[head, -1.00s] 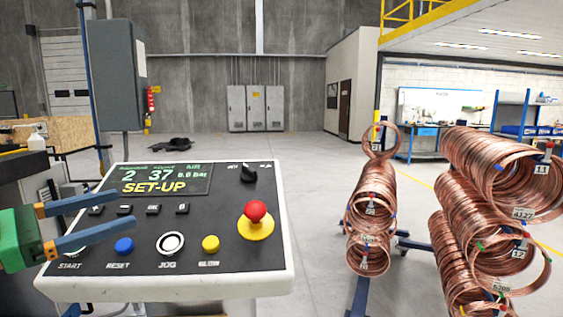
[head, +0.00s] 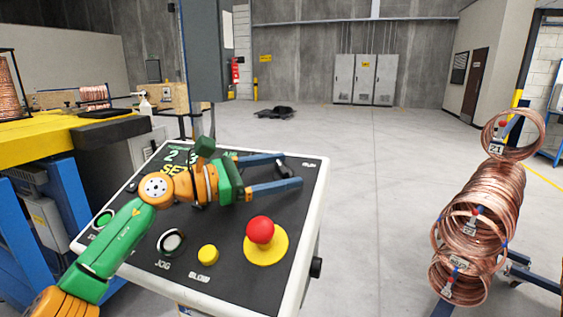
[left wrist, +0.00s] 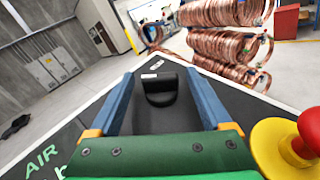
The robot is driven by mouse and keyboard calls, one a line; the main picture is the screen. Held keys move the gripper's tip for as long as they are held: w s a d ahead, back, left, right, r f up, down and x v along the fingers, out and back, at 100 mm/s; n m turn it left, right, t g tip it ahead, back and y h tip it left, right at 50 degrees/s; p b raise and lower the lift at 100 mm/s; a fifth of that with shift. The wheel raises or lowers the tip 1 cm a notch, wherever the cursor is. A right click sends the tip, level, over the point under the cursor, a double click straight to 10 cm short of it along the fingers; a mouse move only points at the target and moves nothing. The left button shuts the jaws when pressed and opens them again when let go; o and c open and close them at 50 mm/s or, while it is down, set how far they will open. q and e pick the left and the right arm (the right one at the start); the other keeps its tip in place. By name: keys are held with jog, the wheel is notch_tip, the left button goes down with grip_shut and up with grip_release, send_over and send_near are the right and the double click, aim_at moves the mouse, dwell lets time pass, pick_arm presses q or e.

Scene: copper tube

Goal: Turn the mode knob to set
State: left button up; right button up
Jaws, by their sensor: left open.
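The black mode knob (head: 284,170) is on the upper right of the dark control panel (head: 215,262). In the left wrist view the knob (left wrist: 159,88) stands between the two blue fingers. My left gripper (head: 292,172) is open, its fingers on either side of the knob with a gap to each; I cannot tell whether either touches it. The panel display (head: 172,158) is mostly hidden behind my left arm. My right gripper is out of view.
A red mushroom button (head: 260,231) on a yellow base stands near the fingers; it also shows in the left wrist view (left wrist: 311,135). A yellow button (head: 208,255) is beside it. Copper coils (head: 480,215) hang to the right. Open floor lies behind the panel.

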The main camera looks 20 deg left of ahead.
pick_arm(q)
jog(key=shift+w+d, duration=0.15)
jog(key=shift+d, duration=0.05)
jog(key=shift+s+a, duration=0.2)
jog(key=c, duration=1.3)
jog(key=shift+f+t+y+b, duration=0.1)
jog(key=shift+t+y+b, duration=0.2)
jog(key=shift+t, duration=0.1)
grip_shut()
jog(key=shift+n, duration=0.5)
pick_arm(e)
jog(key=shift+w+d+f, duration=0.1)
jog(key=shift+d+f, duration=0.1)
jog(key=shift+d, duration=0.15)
pick_arm(q)
jog(key=o, duration=1.2)
grip_release()
jog(key=shift+c, duration=0.2)
jog(key=shift+o, duration=0.7)
jog(key=shift+w+d, duration=0.1)
